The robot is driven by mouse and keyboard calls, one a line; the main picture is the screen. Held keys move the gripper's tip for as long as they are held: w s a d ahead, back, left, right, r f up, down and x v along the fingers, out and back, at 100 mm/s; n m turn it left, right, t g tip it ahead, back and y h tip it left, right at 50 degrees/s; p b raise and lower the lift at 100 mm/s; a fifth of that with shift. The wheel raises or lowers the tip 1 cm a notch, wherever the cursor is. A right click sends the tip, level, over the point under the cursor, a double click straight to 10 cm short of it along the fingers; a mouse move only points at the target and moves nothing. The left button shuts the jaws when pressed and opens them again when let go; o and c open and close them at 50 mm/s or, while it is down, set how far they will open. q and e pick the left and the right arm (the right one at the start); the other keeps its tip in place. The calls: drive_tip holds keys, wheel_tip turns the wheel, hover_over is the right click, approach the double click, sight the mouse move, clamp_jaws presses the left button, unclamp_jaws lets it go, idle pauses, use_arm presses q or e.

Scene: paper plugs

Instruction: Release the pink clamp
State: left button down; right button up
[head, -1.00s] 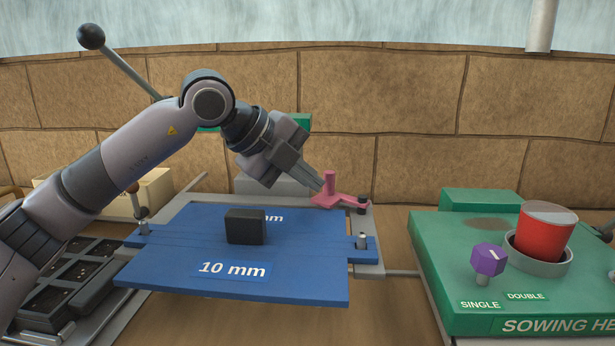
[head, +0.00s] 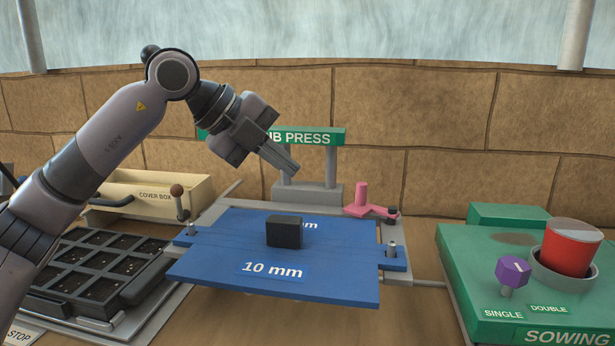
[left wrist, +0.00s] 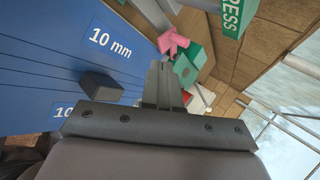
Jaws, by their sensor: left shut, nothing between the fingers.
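The pink clamp (head: 366,205) sits at the back right corner of the blue plate marked "10 mm" (head: 215,268). It has an upright post and a flat arm reaching right to a dark pivot. My left gripper (head: 293,170) is shut and empty, in the air above the back of the plate, to the left of the clamp and apart from it. In the left wrist view the clamp (left wrist: 172,43) shows beyond the shut fingers (left wrist: 160,70). My right gripper is in neither view.
A black block (head: 284,232) stands on the blue plate. The press (head: 306,190) is behind it. A cover box (head: 150,190) and a cell tray (head: 95,262) lie left. The green sowing unit (head: 470,270) with a purple knob (head: 512,271) and red cup (head: 568,250) is right.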

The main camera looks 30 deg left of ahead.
use_arm(q)
drive_tip(key=shift+v, duration=1.05)
drive_tip(key=shift+a, duration=0.1)
